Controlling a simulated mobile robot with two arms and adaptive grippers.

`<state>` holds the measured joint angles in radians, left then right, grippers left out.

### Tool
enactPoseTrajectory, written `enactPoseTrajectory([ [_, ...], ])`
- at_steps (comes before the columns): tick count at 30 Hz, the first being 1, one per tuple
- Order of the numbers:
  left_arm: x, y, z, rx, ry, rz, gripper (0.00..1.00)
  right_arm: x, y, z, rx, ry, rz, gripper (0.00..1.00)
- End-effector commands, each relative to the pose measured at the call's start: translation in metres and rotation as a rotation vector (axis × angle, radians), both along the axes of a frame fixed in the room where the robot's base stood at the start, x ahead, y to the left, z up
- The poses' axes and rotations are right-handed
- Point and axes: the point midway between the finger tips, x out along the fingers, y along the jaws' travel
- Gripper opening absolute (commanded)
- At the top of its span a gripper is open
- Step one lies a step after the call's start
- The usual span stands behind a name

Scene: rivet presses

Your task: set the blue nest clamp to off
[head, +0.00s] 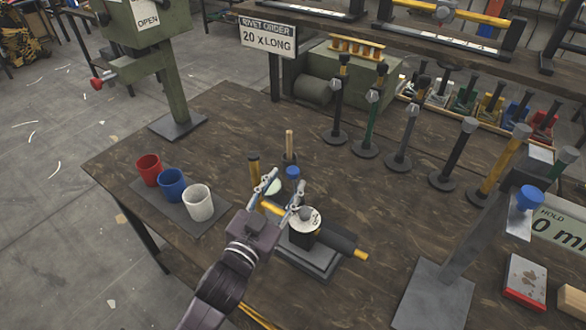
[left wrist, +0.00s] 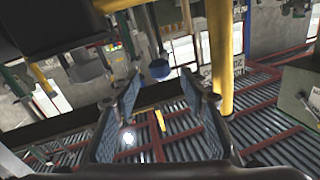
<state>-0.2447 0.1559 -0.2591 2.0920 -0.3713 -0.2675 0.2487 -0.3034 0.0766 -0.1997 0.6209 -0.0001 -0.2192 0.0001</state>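A blue knob (head: 292,172) stands near the middle of the table, just beyond my left gripper's fingertips. A blue round knob (left wrist: 159,69) also shows in the left wrist view, ahead and between the two fingers. My left gripper (head: 284,180) is open, its fingers apart with nothing between them, over a black device with a white-topped post (head: 305,220). A second blue knob (head: 530,197) sits on a grey metal stand at the right. No label shows which blue part is the nest clamp, and its setting cannot be read. My right gripper is not in view.
Red (head: 148,169), blue (head: 172,184) and white (head: 197,201) cups stand on a dark mat at the left. Several upright posts line the back right. A green press (head: 163,80) stands at the back left. Bare table (head: 225,115) shows behind the cups.

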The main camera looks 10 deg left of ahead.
Motion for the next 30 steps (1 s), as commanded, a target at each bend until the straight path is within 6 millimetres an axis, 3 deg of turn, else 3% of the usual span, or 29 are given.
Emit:
enactPoseTrajectory([
  [3, 0.019, -0.004, 0.002, -0.001, -0.001, 0.0, 0.4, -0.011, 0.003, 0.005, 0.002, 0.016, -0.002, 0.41],
  [9, 0.039, -0.008, 0.001, -0.001, 0.001, 0.0, 0.4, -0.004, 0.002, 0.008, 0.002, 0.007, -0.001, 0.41],
  [20, 0.044, -0.009, 0.0, -0.001, 0.002, 0.0, 0.39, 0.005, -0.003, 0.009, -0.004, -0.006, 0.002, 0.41],
  [30, 0.044, -0.009, 0.0, -0.002, 0.002, 0.0, 0.01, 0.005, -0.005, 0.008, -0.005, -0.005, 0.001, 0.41],
])
